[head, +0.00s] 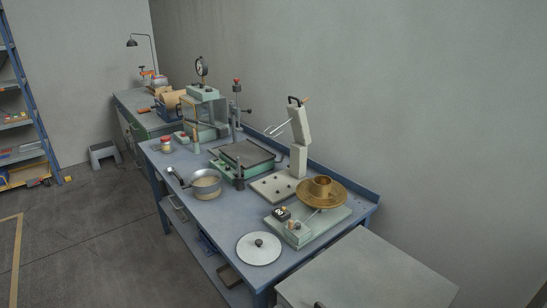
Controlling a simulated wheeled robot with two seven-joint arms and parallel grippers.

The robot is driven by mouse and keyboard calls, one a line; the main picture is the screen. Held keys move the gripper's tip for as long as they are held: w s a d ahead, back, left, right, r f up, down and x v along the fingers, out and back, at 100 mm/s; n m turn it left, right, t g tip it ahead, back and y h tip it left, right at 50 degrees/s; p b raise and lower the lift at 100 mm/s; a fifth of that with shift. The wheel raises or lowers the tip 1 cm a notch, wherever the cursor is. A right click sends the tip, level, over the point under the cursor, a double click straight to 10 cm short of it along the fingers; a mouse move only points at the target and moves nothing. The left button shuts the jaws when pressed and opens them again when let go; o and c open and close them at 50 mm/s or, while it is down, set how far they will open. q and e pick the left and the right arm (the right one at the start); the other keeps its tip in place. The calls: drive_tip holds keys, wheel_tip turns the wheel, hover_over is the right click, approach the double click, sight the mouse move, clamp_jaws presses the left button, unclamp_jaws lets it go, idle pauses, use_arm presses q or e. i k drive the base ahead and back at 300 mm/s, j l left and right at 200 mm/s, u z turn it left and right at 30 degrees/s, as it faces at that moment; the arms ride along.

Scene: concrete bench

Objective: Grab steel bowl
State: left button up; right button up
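The round steel vessel (206,190), the only bowl-like steel thing that I make out, stands upright on the blue bench near its front edge. It has a pale inside, and a dark handle-like part (176,177) reaches out to its left. I cannot tell whether that part is joined to it. Nothing holds the vessel. Neither of my grippers is in view.
A round lid (258,250) with a dark knob lies at the bench's near end. A jar (166,145) stands further left. Bare bench (225,215) lies between vessel and lid.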

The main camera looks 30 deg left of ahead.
sight(205, 183)
drive_tip(key=u, duration=1.35)
drive_tip(key=i+j, duration=0.15)
drive_tip(key=j, duration=0.25)
drive_tip(key=i+j, duration=0.2)
drive_tip(key=j, duration=0.2)
drive_tip(key=i+j, duration=0.15)
drive_tip(key=j, duration=0.25)
drive_tip(key=i+j+z, duration=0.2)
drive_tip(key=j+z, duration=0.15)
drive_tip(key=j, duration=0.15)
drive_tip(key=i+j+z, duration=0.1)
drive_tip(key=j+z, duration=0.25)
drive_tip(key=j, duration=0.2)
drive_tip(key=j+z, duration=0.35)
drive_tip(key=j, duration=0.2)
